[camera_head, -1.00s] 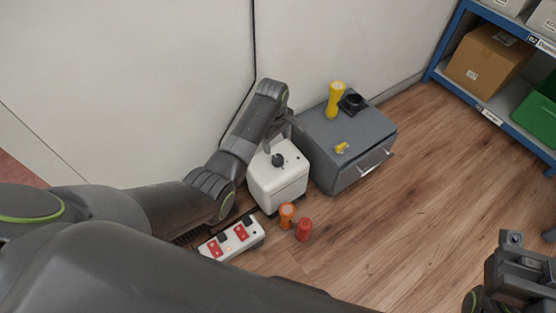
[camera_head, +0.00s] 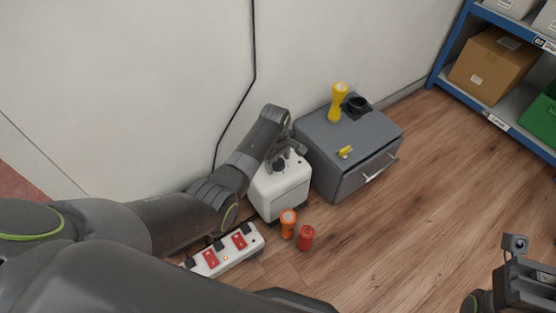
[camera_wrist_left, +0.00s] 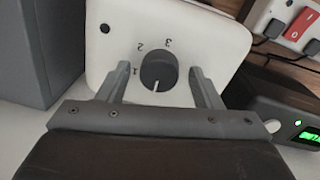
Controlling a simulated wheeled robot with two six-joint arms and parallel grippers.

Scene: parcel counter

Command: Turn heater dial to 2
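The white heater (camera_head: 282,193) stands on the floor by the wall, with its dark round dial (camera_head: 279,164) on top. In the left wrist view the dial (camera_wrist_left: 158,72) has the numbers 1, 2 and 3 around it. Its white pointer line points toward the bottom of that picture, away from the 2 and past the 1. My left gripper (camera_wrist_left: 161,85) is open, with one finger on each side of the dial and gaps between. It also shows above the heater in the head view (camera_head: 284,152). My right gripper (camera_head: 515,256) is partly visible at the lower right, away from the heater.
A grey drawer cabinet (camera_head: 338,184) stands close right of the heater, with a yellow flashlight (camera_head: 338,102) and a black cup-like thing on top. Orange (camera_head: 288,223) and red (camera_head: 306,238) flashlights and a power strip (camera_head: 226,252) lie in front. The floor at right is clear.

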